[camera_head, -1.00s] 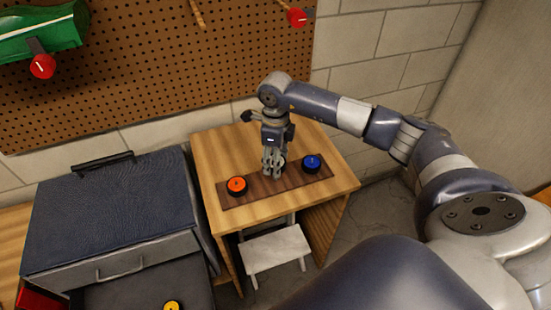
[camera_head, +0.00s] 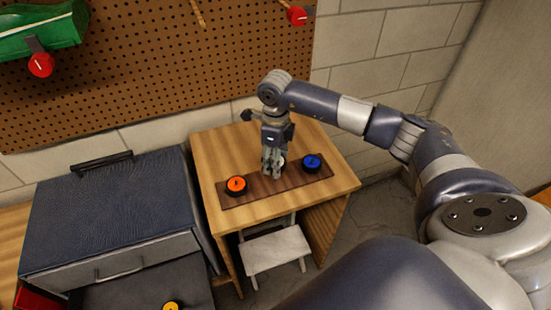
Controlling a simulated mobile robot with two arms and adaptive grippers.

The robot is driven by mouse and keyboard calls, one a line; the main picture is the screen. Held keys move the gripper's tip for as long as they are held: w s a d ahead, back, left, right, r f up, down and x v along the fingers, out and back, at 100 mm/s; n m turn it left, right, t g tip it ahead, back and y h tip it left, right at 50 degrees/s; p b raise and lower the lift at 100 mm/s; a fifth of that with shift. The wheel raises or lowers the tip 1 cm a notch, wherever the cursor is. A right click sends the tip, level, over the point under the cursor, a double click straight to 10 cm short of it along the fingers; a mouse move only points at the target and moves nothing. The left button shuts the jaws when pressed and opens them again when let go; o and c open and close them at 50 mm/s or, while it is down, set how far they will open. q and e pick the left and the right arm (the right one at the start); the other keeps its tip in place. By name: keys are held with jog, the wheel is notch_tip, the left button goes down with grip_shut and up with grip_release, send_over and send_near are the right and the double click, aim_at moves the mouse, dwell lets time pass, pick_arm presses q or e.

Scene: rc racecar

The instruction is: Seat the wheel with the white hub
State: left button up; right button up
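The wheel with the white hub (camera_head: 283,161) is on the dark brown strip of the wooden table, mostly hidden behind my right gripper (camera_head: 272,172). The gripper points straight down with its fingertips at the strip, at or just in front of this wheel. I cannot tell whether the fingers are closed on it. A wheel with an orange hub (camera_head: 236,185) lies left of the gripper, and one with a blue hub (camera_head: 312,162) lies right of it. A green car body (camera_head: 38,32) with a red-hubbed wheel (camera_head: 41,65) shows at the top left. My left gripper is not in view.
The wooden table (camera_head: 213,150) stands by a pegboard (camera_head: 190,75) with a red round piece (camera_head: 297,15). A dark cabinet (camera_head: 110,215) is on the left, with a yellow-hubbed wheel (camera_head: 171,306) below it. A white stool (camera_head: 275,250) stands in front of the table.

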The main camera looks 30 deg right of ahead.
jog(key=shift+f+b, duration=2.15)
jog(key=shift+f, duration=0.45)
jog(key=o, duration=1)
jog(key=shift+r, duration=0.1)
notch_tip(320, 180, up, 12)
